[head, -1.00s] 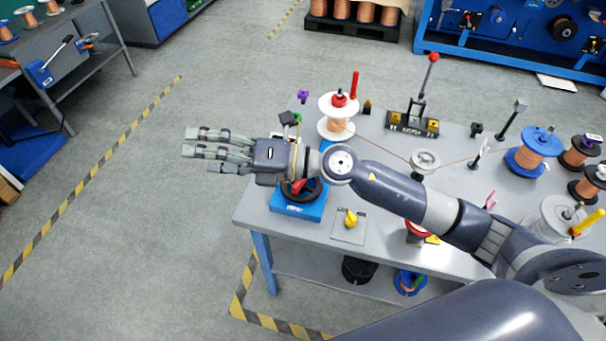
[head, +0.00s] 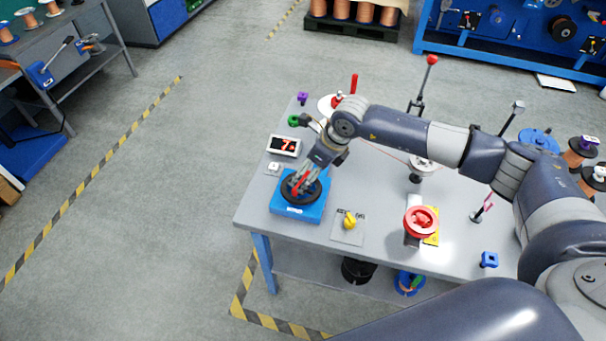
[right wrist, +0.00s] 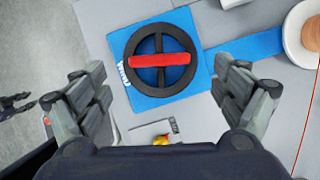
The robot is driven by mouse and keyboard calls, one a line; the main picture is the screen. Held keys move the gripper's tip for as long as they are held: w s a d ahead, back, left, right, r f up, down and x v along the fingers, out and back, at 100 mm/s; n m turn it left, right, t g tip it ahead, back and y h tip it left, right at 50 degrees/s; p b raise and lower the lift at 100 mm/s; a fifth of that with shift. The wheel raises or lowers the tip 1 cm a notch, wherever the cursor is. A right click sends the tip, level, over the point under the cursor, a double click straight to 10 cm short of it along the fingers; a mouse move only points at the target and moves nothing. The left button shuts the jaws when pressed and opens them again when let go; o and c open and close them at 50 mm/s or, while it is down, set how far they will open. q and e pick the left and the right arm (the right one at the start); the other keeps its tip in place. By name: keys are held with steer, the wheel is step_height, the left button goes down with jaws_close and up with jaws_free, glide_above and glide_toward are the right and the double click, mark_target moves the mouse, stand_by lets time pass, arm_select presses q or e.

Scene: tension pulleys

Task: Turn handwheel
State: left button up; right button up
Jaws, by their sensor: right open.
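The handwheel (head: 293,197) is a black spoked wheel with a red bar across it, on a blue base (head: 300,212) at the table's near left corner. My right gripper (head: 305,182) points down over it and hides part of it. In the right wrist view the handwheel (right wrist: 160,61) lies ahead between my spread fingers, with its red bar nearly level. My right gripper (right wrist: 165,95) is open and empty; I cannot tell whether a fingertip touches the wheel.
A yellow knob (head: 349,220) and a red wheel (head: 420,221) stand to the right on the table. A display (head: 284,146) with red digits and a small green-topped piece (head: 293,121) are behind. Spools and a red-knobbed lever (head: 432,60) stand farther back.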

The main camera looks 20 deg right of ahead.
mark_target(302, 180)
steer(key=shift+p+x, duration=0.3)
steer(key=shift+x, duration=2.25)
steer(key=c, duration=1.1)
